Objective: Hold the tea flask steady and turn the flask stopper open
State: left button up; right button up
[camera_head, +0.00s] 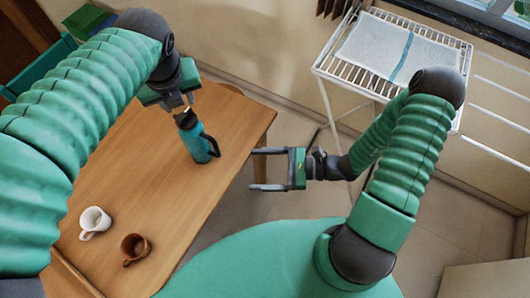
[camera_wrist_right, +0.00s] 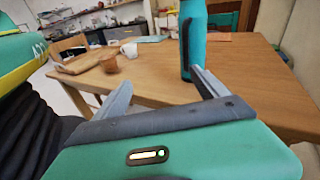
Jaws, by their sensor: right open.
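The tea flask (camera_head: 200,146) is teal with a dark top and a dark side handle. It stands on the wooden table near its right edge. My left gripper (camera_head: 179,106) is over the flask top; whether its fingers touch or grip the stopper is too small to tell, and the stopper is partly hidden. My right gripper (camera_head: 253,170) is open and empty, right of the table edge and apart from the flask, its fingers pointing left. In the right wrist view the flask (camera_wrist_right: 197,45) stands upright beyond the right finger, its top cut off.
The wooden table (camera_head: 140,165) also holds a white mug (camera_head: 94,220) and a brown mug (camera_head: 134,246) at its near left. A white drying rack (camera_head: 395,50) with a cloth stands at the back right. The table middle is clear.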

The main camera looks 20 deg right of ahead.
jog(key=w+d+m+t+h, duration=0.1)
jog(key=w+d+m+t, duration=0.2)
jog(key=m+t, duration=0.1)
send_near(206, 141)
jog(key=x, duration=0.9)
jog(key=shift+a, duration=0.1)
pick_arm(q)
jog(key=shift+a, duration=0.25)
